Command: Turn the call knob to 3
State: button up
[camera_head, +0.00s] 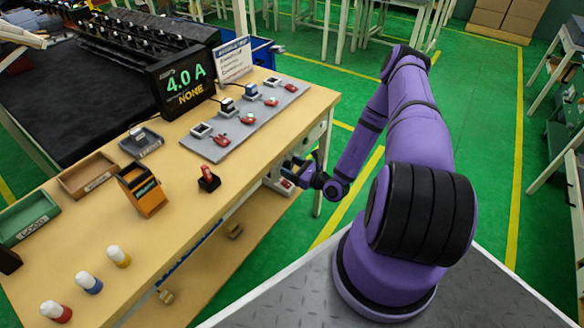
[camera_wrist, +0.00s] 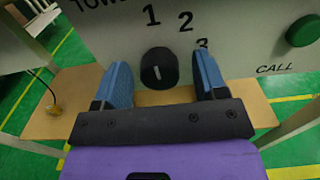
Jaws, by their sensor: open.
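The call knob (camera_wrist: 159,68) is a round black knob on a pale panel (camera_wrist: 105,50) in the wrist view. Its white mark is close to vertical and appears to point up toward the 1. The numbers 1, 2 and 3 run from above it round to its right; the 3 is partly hidden by a finger. My gripper (camera_wrist: 160,82) is open, its two blue fingers on either side of the knob with gaps between. I cannot tell how far they reach along it. In the head view my gripper (camera_head: 301,170) is at the table's right side, and the knob is hidden.
A green button (camera_wrist: 304,30) sits right of the knob, above the word CALL. The wooden table (camera_head: 255,150) holds a display reading 4.0 A (camera_head: 184,85), a grey mat (camera_head: 240,130) with clips, trays and several small bottles. Green floor is open to the right.

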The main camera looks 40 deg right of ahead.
jog(key=c, duration=0.9)
jog(key=shift+c, duration=0.2)
jog(key=m, duration=0.3)
jog(key=shift+m, duration=0.4)
jog(key=m, duration=0.4)
jog(key=shift+m, duration=0.3)
jog(key=m, duration=0.4)
jog(key=shift+m, duration=1.7)
